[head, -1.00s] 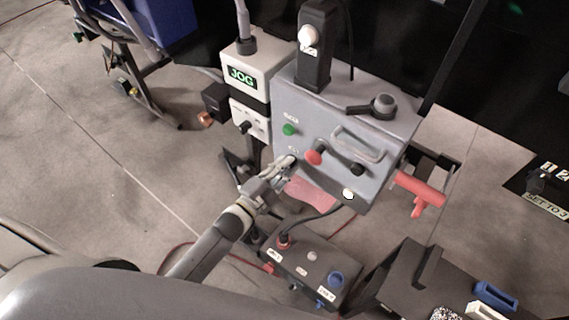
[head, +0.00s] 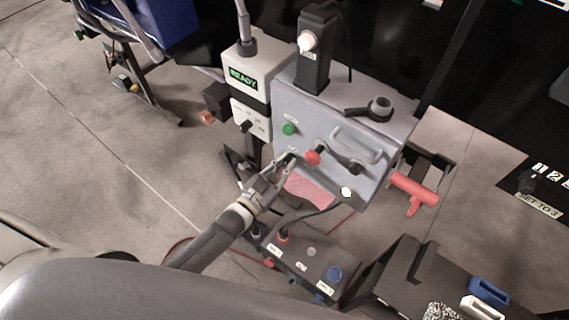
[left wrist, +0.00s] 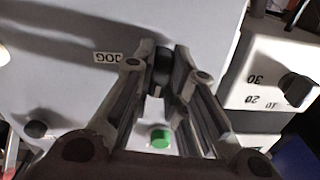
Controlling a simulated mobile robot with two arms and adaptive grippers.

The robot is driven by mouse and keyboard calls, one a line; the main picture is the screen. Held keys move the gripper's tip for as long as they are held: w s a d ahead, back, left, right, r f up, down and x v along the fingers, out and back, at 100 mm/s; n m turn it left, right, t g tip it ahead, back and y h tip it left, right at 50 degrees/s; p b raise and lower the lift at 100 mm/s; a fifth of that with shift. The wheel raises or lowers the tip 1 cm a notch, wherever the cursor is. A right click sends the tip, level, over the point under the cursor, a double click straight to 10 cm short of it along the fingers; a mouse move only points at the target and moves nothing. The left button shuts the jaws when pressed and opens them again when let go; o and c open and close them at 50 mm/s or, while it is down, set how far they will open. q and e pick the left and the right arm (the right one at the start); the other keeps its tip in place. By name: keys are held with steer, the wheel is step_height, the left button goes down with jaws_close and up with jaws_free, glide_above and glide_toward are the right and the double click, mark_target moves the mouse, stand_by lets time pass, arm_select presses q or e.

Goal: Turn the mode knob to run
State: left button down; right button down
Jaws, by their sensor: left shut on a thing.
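The grey control panel (head: 345,125) stands at the centre of the head view. Its dark mode knob (head: 290,157) sits at the lower left of the face, below a green button (head: 288,129). My left gripper (head: 283,166) reaches it from the lower left. In the left wrist view the two fingertips (left wrist: 166,75) are shut on the dark knob (left wrist: 161,65), one on each side. A label reading JOG (left wrist: 107,57) shows upside down beside the knob. The small display (head: 243,78) reads READY. The knob's pointer is too hidden to read. My right gripper is out of view.
A red button (head: 313,156) and a grey handle (head: 357,145) are close to the knob. A white box with a numbered dial (left wrist: 296,90) stands beside the panel. A red handle (head: 414,190) juts out at the right. A dark button box (head: 305,262) is below.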

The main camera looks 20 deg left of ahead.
arm_select(q)
steer(key=shift+f+n, duration=0.1)
steer(key=shift+n, duration=0.5)
steer(key=c, duration=1.4)
jaws_free()
steer(key=shift+c, duration=0.2)
steer(key=v, duration=1.2)
